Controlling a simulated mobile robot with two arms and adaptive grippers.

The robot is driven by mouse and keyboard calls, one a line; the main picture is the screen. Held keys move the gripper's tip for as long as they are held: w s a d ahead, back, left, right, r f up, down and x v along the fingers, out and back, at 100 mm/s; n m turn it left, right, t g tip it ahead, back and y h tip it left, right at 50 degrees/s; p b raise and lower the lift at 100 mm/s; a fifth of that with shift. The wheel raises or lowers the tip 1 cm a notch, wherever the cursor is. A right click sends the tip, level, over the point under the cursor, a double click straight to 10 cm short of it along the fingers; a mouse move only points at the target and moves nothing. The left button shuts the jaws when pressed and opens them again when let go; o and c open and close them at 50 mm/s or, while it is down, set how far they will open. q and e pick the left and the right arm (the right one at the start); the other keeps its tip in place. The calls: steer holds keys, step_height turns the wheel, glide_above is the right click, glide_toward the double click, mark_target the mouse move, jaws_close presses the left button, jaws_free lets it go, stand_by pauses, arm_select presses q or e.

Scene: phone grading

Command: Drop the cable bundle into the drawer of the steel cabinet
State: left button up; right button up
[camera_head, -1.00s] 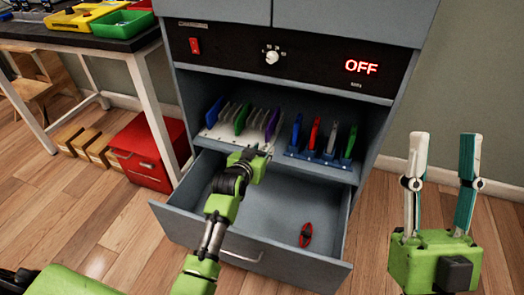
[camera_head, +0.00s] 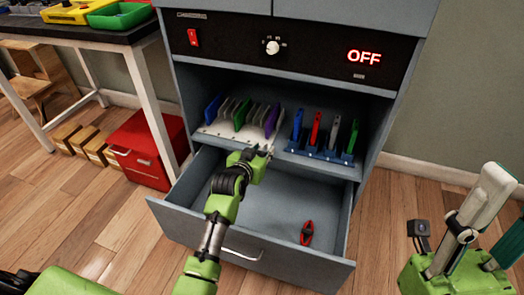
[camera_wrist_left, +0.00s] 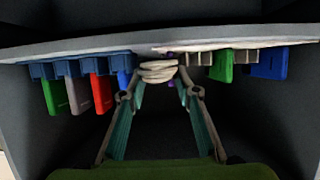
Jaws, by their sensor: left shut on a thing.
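The steel cabinet (camera_head: 385,110) stands ahead with its lower drawer (camera_head: 285,264) pulled open. My left gripper (camera_head: 262,153) is over the back part of the open drawer, at the front edge of the shelf. In the left wrist view my left gripper (camera_wrist_left: 160,90) is shut on the cable bundle (camera_wrist_left: 158,71), a pale coiled loop between the fingertips. In the head view the bundle is mostly hidden by the gripper. My right gripper (camera_head: 495,218) is at the far right, away from the cabinet, with its fingers apart and empty.
A red and black object (camera_head: 306,232) lies in the drawer at the front right. On the shelf above stand a white rack (camera_head: 222,132) and a blue rack (camera_head: 315,155) holding coloured upright pieces. A red box (camera_head: 140,150) is on the floor at left. The drawer floor is otherwise mostly clear.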

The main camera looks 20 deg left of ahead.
arm_select(q)
steer(key=o, duration=1.1)
steer(key=shift+o, duration=0.2)
steer(key=shift+s, duration=0.1)
steer(key=v, duration=1.2)
steer(key=shift+d, duration=0.1)
